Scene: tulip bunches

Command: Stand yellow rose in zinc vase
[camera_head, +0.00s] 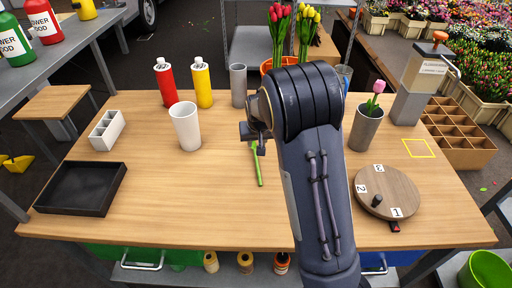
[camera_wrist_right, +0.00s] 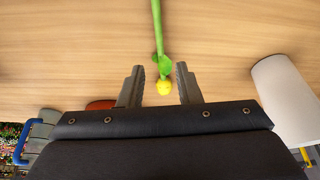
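The yellow rose lies on the wooden table; its green stem (camera_head: 258,168) shows in the head view, where my right arm hides the bloom. In the right wrist view its yellow bloom (camera_wrist_right: 164,87) sits between the fingertips of my right gripper (camera_wrist_right: 160,84), with a gap on each side. The gripper is open. In the head view this gripper (camera_head: 254,138) is partly hidden by my arm. A plain grey vase (camera_head: 238,86) stands at the back, and a wider grey vase (camera_head: 366,130) holds a pink flower; I cannot tell which is zinc. My left gripper is not in view.
A white vase (camera_head: 185,128) stands left of the rose, with red (camera_head: 165,82) and yellow (camera_head: 202,83) bottles behind. A black tray (camera_head: 80,210) is at front left. A round numbered board (camera_head: 390,185) is at right. The front middle of the table is clear.

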